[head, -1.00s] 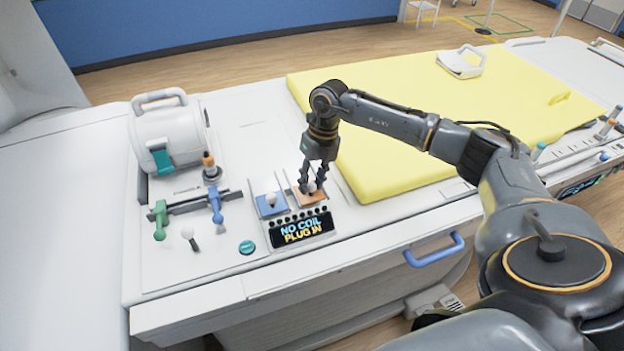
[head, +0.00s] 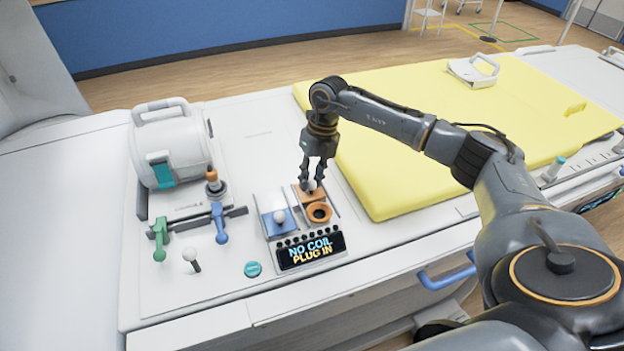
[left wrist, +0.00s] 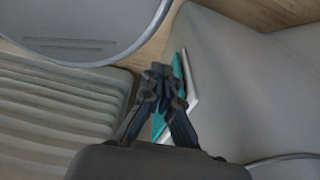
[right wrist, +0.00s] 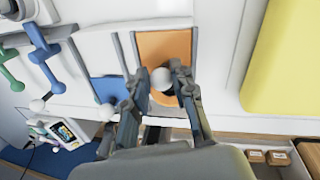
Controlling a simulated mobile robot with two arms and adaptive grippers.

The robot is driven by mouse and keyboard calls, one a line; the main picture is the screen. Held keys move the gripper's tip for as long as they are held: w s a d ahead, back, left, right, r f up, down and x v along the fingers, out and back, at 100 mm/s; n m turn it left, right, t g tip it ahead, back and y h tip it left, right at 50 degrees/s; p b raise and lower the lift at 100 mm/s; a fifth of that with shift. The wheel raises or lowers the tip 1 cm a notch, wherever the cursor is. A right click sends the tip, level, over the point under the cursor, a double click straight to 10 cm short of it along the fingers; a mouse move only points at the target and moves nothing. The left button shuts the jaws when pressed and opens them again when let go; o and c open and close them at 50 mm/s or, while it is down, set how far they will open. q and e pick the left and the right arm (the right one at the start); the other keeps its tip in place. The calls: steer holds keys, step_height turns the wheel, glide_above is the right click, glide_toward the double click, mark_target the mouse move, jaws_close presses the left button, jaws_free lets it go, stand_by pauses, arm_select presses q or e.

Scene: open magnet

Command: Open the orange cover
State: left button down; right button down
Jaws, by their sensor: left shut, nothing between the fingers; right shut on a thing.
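The orange cover (head: 304,196) is a small sliding plate with a white ball knob, between rails on the white panel. It is slid back, and an orange-ringed round socket (head: 319,212) shows in front of it. In the right wrist view the orange cover (right wrist: 164,48) lies ahead of the fingers. My right gripper (head: 313,183) is shut on the white knob (right wrist: 162,78), one finger on each side. My left gripper (left wrist: 162,72) is shut and empty in the left wrist view, and is not seen in the head view.
A blue cover (head: 277,222) with its own white knob sits just left. A display (head: 311,250) reading "NO COIL PLUG IN" is in front. Green (head: 160,240) and blue (head: 220,222) levers stand further left. A yellow mat (head: 400,150) lies to the right.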

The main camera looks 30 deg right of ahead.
mark_target(320, 188)
steer(key=c, duration=1.1)
jaws_free()
steer(key=shift+s+r, duration=0.15)
steer(key=shift+r, duration=0.05)
arm_select(q)
steer(key=s, duration=0.3)
steer(key=shift+a+f+g, duration=0.1)
steer(key=shift+a+g, duration=0.1)
steer(key=shift+g, duration=0.1)
arm_select(e)
step_height(320, 188, up, 12)
steer(key=d, duration=0.2)
steer(key=shift+d+f, duration=0.15)
steer(key=shift+d, duration=0.05)
